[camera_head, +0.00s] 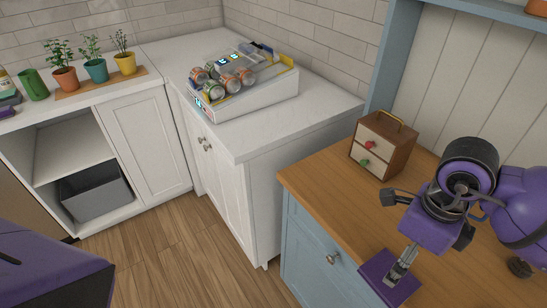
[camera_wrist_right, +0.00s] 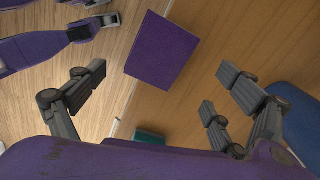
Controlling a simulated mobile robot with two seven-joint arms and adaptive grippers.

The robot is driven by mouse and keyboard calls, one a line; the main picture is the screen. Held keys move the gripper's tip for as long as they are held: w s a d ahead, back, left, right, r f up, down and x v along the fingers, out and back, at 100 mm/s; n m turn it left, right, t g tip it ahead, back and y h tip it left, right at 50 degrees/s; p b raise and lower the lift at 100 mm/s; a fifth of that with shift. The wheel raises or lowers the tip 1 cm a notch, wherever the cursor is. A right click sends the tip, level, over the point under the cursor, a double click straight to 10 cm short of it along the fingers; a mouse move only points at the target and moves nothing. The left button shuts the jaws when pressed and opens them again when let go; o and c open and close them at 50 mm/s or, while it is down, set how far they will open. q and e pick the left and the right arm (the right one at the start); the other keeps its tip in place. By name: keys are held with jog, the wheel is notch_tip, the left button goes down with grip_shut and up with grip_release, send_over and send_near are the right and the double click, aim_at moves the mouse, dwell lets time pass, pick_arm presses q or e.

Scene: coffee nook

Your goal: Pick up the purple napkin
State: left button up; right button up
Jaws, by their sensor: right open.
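The purple napkin (camera_head: 377,276) is a flat square at the front edge of the wooden counter, and its left side appears to overhang that edge. In the right wrist view the napkin (camera_wrist_right: 160,48) lies flat, ahead of the fingers and between their lines. My right gripper (camera_head: 405,238) is open and empty above the counter, and one grey finger covers part of the napkin in the head view. Its fingers (camera_wrist_right: 158,82) are spread wide in the wrist view and hold nothing.
A wooden box with small drawers (camera_head: 382,145) stands on the wooden counter (camera_head: 318,180) behind the gripper. A tray of cans (camera_head: 260,97) is on the white counter. A teal thing (camera_wrist_right: 150,137) is partly hidden in the wrist view. The counter's left front is clear.

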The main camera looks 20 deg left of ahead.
jog(key=shift+w+d+m, duration=0.1)
jog(key=shift+d+m, duration=0.2)
jog(key=shift+m, duration=0.9)
jog(key=shift+a+f, duration=0.15)
jog(key=shift+f, duration=0.15)
jog(key=f, duration=0.7)
jog(key=shift+s+a+f+p, duration=0.2)
jog(key=shift+s+p, duration=0.1)
jog(key=c, duration=1.1)
jog(key=shift+r, duration=0.15)
